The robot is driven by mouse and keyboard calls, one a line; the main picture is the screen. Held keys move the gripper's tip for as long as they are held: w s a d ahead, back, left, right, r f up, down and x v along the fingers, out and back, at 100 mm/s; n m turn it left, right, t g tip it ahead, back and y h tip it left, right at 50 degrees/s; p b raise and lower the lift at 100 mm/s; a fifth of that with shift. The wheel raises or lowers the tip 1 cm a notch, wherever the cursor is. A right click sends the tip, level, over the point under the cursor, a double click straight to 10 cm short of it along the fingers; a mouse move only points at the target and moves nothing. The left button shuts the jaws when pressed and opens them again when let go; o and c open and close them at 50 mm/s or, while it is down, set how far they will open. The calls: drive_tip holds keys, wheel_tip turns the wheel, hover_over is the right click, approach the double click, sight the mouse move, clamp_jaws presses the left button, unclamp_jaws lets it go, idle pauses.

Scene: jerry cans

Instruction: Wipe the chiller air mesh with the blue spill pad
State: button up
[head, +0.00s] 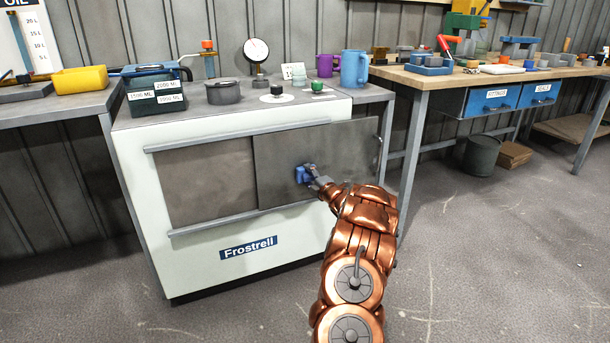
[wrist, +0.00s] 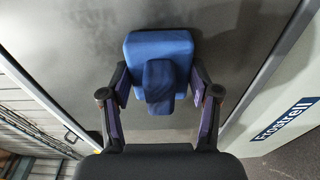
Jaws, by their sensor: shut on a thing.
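The blue spill pad (head: 304,174) is a small blue block with a narrower grip part, seen clearly in the wrist view (wrist: 160,48). My gripper (head: 314,179) is shut on that grip part, with a finger on each side of it in the wrist view (wrist: 160,84). The white Frostrell chiller (head: 240,262) has a brownish, dirty-looking mesh area (head: 207,182) on the left of its front. A plain grey panel (head: 285,143) sits to the right of it, reaching past the cabinet's right side. The pad is in front of this panel; I cannot tell whether it touches.
Rails (head: 230,220) run above and below the mesh. On the chiller top stand a pot (head: 222,93), a dark labelled case (head: 155,97) and a dial gauge (head: 257,52). A blue mug (head: 354,68) stands right of these. A workbench (head: 470,76) is at right.

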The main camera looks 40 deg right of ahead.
sight(332, 165)
drive_tip(key=d+p, duration=0.1)
drive_tip(key=s+d+p, duration=0.1)
drive_tip(key=d, duration=0.1)
drive_tip(key=d+p, duration=0.1)
drive_tip(key=p, duration=0.1)
drive_tip(key=shift+s+d+r, duration=0.15)
drive_tip(key=shift+s+d, duration=0.1)
drive_tip(key=shift+d, duration=0.15)
drive_tip(key=shift+s+d+r+p, duration=0.2)
drive_tip(key=shift+s+d+p, duration=0.1)
drive_tip(key=shift+d+p, duration=0.5)
drive_tip(key=shift+s+d+f+p, duration=0.15)
drive_tip(key=shift+s+d+p, duration=0.15)
drive_tip(key=shift+d+p, duration=0.4)
drive_tip(key=shift+s+d+p, duration=0.25)
drive_tip(key=shift+d+p, duration=0.45)
drive_tip(key=shift+d, duration=0.15)
drive_tip(key=shift+s+d+p, duration=0.2)
drive_tip(key=shift+d+p, duration=0.45)
drive_tip(key=shift+d, duration=0.15)
